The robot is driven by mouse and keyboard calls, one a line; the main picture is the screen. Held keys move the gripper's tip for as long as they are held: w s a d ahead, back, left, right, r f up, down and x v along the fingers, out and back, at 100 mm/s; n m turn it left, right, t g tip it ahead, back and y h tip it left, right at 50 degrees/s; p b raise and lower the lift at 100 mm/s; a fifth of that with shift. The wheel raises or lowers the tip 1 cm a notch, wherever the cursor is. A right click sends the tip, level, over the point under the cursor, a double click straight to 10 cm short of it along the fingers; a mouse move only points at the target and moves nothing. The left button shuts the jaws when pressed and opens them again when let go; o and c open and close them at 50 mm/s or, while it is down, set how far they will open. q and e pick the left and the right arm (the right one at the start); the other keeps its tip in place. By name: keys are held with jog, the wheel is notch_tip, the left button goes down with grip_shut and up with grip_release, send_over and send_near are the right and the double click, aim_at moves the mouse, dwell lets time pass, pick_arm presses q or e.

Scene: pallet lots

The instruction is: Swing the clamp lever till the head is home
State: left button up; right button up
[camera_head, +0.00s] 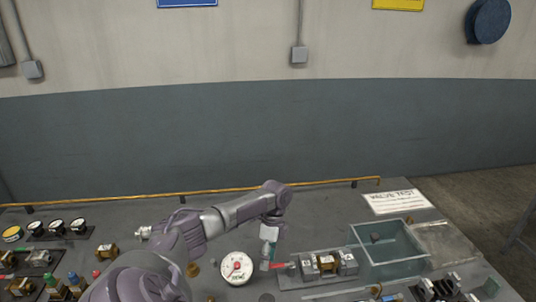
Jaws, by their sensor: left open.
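A clamp fixture (318,268) with grey blocks sits on the bench right of centre, with a brass valve body (327,264) between its blocks. A red lever handle (284,266) sticks out at its left end. Whether the clamp head touches the valve is too small to tell. My left gripper (268,253) points down just left of the fixture, close to the red handle. It is open; whether its fingers are around or beside the handle I cannot tell. My right gripper is not in view.
A clear-walled tank (388,247) stands right of the fixture. Small gauges (57,227) and several fittings crowd the left side. A yellow rail (220,192) runs along the bench's back edge. A white sign (396,202) lies at the back right.

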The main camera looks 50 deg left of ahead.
pick_arm(q)
jog(key=v, duration=1.2)
jog(key=shift+d+f, duration=0.1)
